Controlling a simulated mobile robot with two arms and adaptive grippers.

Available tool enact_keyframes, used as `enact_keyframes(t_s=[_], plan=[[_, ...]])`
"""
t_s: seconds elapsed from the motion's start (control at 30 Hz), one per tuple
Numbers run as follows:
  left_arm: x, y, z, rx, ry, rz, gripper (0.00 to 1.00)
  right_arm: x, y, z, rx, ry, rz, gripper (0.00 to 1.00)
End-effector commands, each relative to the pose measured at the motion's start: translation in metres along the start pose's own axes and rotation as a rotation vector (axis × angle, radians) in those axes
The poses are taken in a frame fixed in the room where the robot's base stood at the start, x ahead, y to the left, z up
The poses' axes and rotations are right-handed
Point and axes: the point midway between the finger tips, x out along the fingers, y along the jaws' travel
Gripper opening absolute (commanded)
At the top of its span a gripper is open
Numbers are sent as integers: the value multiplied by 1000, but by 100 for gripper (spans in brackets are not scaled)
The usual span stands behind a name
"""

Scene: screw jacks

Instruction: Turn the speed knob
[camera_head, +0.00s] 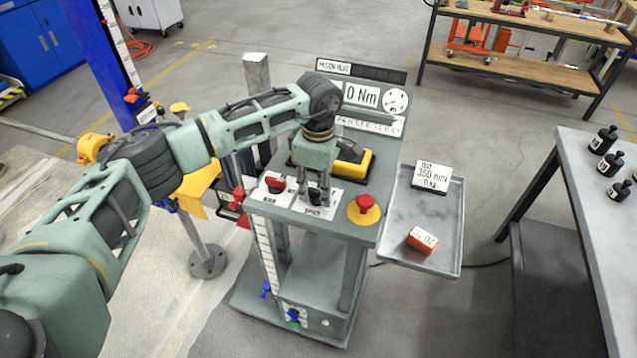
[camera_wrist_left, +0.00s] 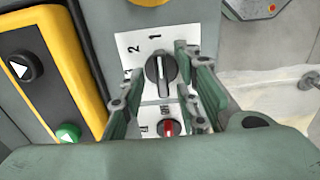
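The black knob (camera_wrist_left: 160,72) sits on a white plate marked 1 and 2 in the left wrist view, its pointer line toward the top of that picture. In the head view, the black knob (camera_head: 316,198) is partly hidden under my left gripper (camera_head: 317,190), which points down over the panel. In the left wrist view my left gripper (camera_wrist_left: 160,68) is open, one finger on each side of the black knob. A gap shows on the left side; contact on the right is unclear. My right gripper is not in view.
A red knob (camera_head: 274,184) stands beside the black one. A yellow box (camera_head: 355,164) with buttons is behind, and a red stop button (camera_head: 364,204) is to the right. A display (camera_head: 361,95) reads 0 Nm. A side tray (camera_head: 440,215) holds an orange block (camera_head: 422,240).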

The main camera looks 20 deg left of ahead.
Motion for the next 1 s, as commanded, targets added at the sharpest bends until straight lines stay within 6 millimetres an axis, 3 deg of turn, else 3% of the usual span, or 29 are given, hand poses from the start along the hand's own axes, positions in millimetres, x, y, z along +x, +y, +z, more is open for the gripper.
enact_keyframes(t_s=[0.17, 0.5, 1.0], plan=[[0, 0, 0, 0, 0, 0, 30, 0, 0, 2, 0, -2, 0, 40], [0, 0, 0, 0, 0, 1, 1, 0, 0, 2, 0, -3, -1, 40], [0, 1, 0, -42, -1, 4, 0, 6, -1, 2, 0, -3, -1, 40]])
